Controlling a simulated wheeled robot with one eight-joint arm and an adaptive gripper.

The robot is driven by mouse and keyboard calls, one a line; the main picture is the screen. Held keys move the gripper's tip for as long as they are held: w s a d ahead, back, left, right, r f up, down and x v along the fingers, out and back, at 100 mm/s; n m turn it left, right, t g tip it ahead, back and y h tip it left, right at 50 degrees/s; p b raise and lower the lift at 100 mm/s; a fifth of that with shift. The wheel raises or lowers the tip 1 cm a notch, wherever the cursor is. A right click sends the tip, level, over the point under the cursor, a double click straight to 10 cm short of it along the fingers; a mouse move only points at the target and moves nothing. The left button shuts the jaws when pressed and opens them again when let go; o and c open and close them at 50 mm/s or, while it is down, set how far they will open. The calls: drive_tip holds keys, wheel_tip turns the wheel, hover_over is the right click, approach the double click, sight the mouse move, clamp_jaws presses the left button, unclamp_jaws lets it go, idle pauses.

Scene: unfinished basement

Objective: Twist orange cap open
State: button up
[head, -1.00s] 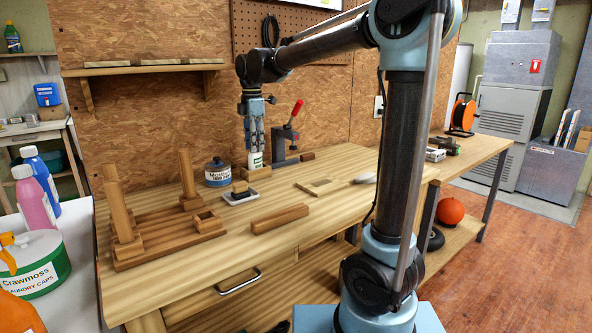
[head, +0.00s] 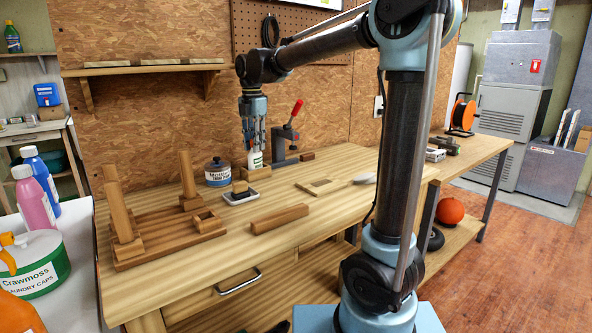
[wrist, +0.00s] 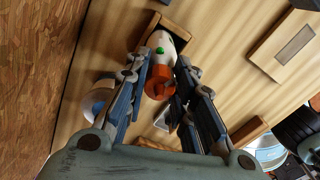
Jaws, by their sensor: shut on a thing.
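The orange cap (wrist: 158,84) sits on a white bottle (wrist: 163,42) with a green mark, between the fingers of my gripper (wrist: 160,68) in the wrist view. My gripper is shut on the cap. In the head view my gripper (head: 254,147) points straight down over the bottle (head: 256,160), and its fingers hide the cap. The bottle stands upright in a wooden block (head: 259,173) on the workbench. I cannot tell whether the cap has turned on the bottle.
A red-handled clamp (head: 290,135) stands just right of the bottle. A labelled tin (head: 217,174) and a small block on a white tray (head: 240,197) are at left and front. A wooden bar (head: 279,218) lies nearer; clear bench lies to its right.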

drive_tip(key=n, duration=0.5)
idle(0.3)
drive_tip(key=o, duration=0.8)
drive_tip(key=shift+o, duration=0.2)
drive_tip(key=shift+r, duration=3.5)
